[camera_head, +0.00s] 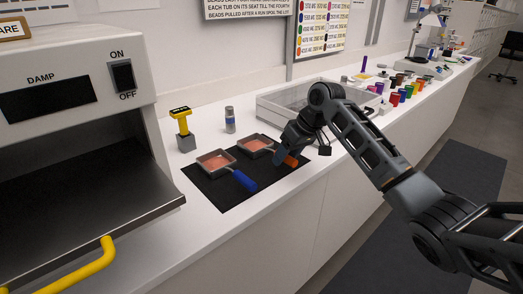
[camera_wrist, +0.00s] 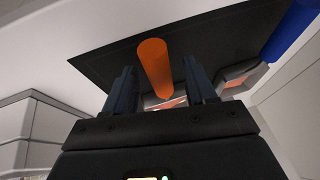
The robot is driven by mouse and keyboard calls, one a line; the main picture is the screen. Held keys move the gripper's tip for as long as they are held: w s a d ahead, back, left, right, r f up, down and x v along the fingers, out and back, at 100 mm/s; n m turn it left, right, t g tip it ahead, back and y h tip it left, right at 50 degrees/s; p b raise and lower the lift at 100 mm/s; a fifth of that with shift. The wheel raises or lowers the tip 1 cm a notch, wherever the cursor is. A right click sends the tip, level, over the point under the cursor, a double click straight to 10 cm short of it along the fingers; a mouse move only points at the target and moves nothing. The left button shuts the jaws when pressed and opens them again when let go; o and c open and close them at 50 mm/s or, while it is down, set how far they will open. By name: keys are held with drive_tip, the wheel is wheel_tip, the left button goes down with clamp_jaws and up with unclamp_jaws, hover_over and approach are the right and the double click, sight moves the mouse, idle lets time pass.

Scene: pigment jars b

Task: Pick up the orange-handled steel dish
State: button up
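The orange-handled steel dish (camera_head: 254,144) sits on the black mat (camera_head: 223,198), with pinkish-orange contents. Its orange handle (camera_head: 291,161) points toward the lower right, partly covered by my gripper. In the wrist view the orange handle (camera_wrist: 154,68) shows between the two fingers, and the dish body is mostly hidden behind the gripper. My gripper (camera_wrist: 160,90) is open, one dark finger on each side of the handle. I cannot tell whether either finger touches it. My gripper also shows in the head view (camera_head: 279,155) beside the handle.
A similar dish (camera_head: 215,163) with a blue handle (camera_head: 244,181) lies to the left on the mat. A grey-and-yellow tool (camera_head: 183,130) and a small jar (camera_head: 230,120) stand behind. An open oven-like unit (camera_head: 75,100) stands left.

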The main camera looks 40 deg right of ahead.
clamp_jaws()
idle(0.3)
drive_tip(key=shift+r, duration=0.1)
